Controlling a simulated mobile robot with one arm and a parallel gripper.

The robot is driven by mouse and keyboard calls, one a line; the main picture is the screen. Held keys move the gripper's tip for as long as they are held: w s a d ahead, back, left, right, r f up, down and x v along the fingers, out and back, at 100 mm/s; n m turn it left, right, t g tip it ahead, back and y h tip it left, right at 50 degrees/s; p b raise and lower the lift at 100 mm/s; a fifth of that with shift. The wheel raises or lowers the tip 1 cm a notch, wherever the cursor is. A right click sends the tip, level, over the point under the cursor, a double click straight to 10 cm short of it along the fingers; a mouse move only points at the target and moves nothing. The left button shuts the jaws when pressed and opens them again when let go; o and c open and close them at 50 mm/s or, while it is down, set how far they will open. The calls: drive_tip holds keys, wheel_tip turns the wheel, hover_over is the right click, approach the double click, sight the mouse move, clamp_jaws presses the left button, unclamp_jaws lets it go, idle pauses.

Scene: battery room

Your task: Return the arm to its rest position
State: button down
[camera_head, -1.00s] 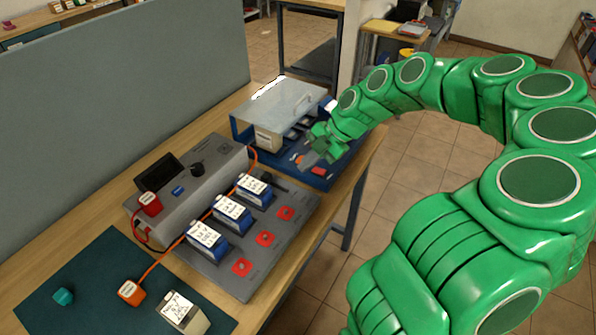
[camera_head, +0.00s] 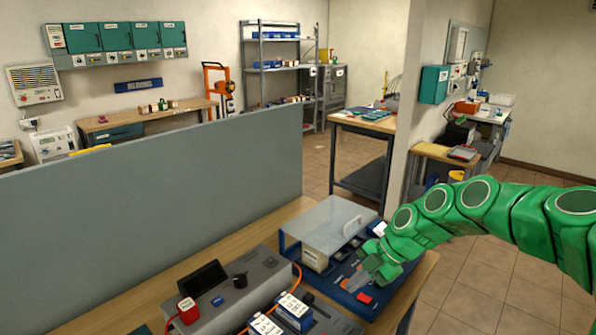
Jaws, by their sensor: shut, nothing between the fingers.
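My green arm reaches in from the right edge to the workbench. My gripper (camera_head: 358,281) is shut and empty at the end of it, low over the right part of a blue tray (camera_head: 345,301). I cannot tell whether the fingertips touch the tray. The gripper is to the right of a box with a clear lid and a handle (camera_head: 328,226), which stands on the same tray. My wrist hides part of the tray's right side.
A grey device (camera_head: 225,288) and blue-white battery blocks (camera_head: 295,308) are on the bench left of the tray. A grey partition (camera_head: 150,215) stands behind the bench. A wall end (camera_head: 393,150) and a side table (camera_head: 440,155) are beyond. Tiled floor (camera_head: 480,275) is free at right.

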drive_tip(key=s+a+r+m+g+h, duration=0.1)
drive_tip(key=s+a+r+m+h, duration=0.15)
drive_tip(key=s+r+m, duration=0.4)
drive_tip(key=s+a+r+m+h, duration=0.1)
drive_tip(key=s+a+r+m, duration=0.15)
drive_tip(key=s, duration=0.65)
drive_tip(key=s+d+f+m+h, duration=0.1)
drive_tip(key=s+m+h, duration=0.1)
drive_tip(key=s+m, duration=0.6)
drive_tip(key=s+d+f+m+g+h, duration=0.1)
drive_tip(key=s+d+m, duration=0.1)
drive_tip(key=s+m, duration=0.6)
drive_tip(key=shift+s+h, duration=0.3)
drive_tip(key=shift+h, duration=0.05)
drive_tip(key=shift+d, duration=0.1)
